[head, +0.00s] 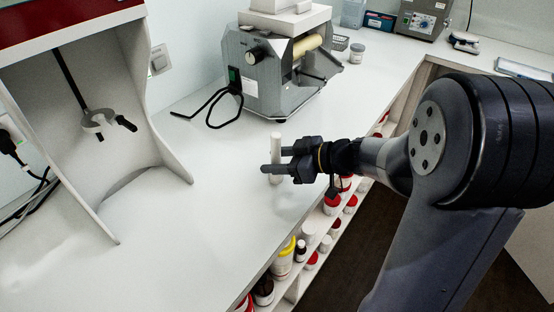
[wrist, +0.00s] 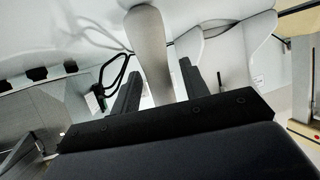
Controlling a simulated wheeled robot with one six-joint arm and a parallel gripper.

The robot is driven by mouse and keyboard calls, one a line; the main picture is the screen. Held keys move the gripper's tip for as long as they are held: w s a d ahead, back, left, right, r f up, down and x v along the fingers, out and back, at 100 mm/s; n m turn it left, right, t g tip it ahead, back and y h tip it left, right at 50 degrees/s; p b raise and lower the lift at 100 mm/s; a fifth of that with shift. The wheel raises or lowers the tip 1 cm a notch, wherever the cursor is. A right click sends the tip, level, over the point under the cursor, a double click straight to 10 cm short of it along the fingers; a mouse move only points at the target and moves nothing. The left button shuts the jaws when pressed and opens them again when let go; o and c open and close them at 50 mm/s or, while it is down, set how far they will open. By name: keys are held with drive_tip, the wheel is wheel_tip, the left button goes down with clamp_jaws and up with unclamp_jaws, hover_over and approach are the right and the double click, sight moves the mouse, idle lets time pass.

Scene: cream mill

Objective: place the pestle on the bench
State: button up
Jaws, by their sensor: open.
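The pestle (head: 276,146) is a pale, slim rod. It is upright over the white bench (head: 225,215) near its front edge, and its lower end appears to meet the bench top. My gripper (head: 277,160) reaches in from the right at the pestle, with its fingers apart. In the wrist view the pestle (wrist: 150,48) runs between the two dark fingers of my gripper (wrist: 160,85), with visible gaps beside it. One finger hides part of the pestle in the head view.
A grey mill machine (head: 275,75) with a black cable (head: 215,103) stands behind. A hood (head: 160,130) with a clamp stand is at left. Red-lidded jars (head: 333,205) fill shelves below the front edge. The bench left of the pestle is clear.

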drive_tip(key=shift+r, duration=0.15)
drive_tip(key=shift+d+r+p, duration=0.1)
drive_tip(key=shift+r+p, duration=0.05)
drive_tip(key=shift+p, duration=0.3)
drive_tip(key=b+v, duration=0.1)
drive_tip(key=v, duration=1)
drive_tip(key=shift+d+b, duration=0.35)
drive_tip(key=shift+s+r, duration=0.15)
